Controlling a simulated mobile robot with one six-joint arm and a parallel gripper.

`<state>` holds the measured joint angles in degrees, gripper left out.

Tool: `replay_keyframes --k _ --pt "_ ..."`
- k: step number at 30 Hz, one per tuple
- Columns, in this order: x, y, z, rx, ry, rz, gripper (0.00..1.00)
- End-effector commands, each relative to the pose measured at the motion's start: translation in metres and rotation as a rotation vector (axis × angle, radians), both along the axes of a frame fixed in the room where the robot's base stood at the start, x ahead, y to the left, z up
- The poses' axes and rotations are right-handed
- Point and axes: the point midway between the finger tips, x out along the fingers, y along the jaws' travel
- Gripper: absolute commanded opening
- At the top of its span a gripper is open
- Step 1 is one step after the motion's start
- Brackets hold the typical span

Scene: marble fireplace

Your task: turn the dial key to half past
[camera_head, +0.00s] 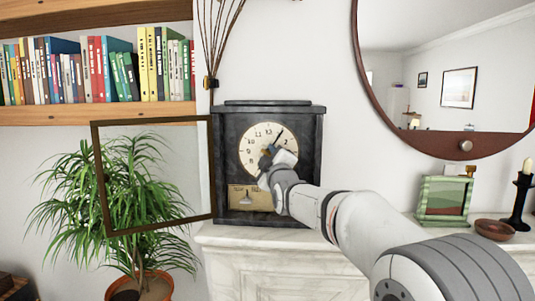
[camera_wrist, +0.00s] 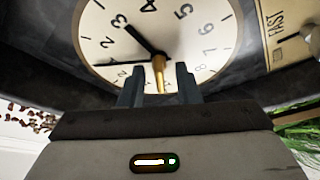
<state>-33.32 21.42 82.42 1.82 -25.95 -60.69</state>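A dark mantel clock (camera_head: 232,150) stands on the marble mantel, with its glazed door (camera_head: 104,180) swung open to the left. Its round cream dial (camera_head: 256,133) has black numerals and hands, and my gripper (camera_head: 268,160) covers its lower right part. In the wrist view the dial (camera_wrist: 205,45) fills the top, turned round. A brass key (camera_wrist: 159,72) stands at the dial centre, where the black hands meet. My gripper's fingers (camera_wrist: 160,88) are apart on either side of the key, with gaps visible.
A brass plate (camera_head: 240,198) sits below the dial; its "FAST" marking (camera_wrist: 277,22) shows in the wrist view. A leafy potted plant (camera_head: 75,200) is behind the door. A green frame (camera_head: 445,218), bowl (camera_head: 494,230) and candlestick (camera_head: 521,200) stand at right.

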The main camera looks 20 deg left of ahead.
Motion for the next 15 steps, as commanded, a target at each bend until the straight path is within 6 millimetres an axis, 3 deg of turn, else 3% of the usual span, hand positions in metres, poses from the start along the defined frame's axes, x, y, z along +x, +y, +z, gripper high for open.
replay_keyframes --k 7,15 --pt "0.0004 0.0006 -0.0002 0.0 0.0 0.0 0.3" --pt "-0.0001 0.0009 -0.0001 0.0 0.001 0.002 0.08"
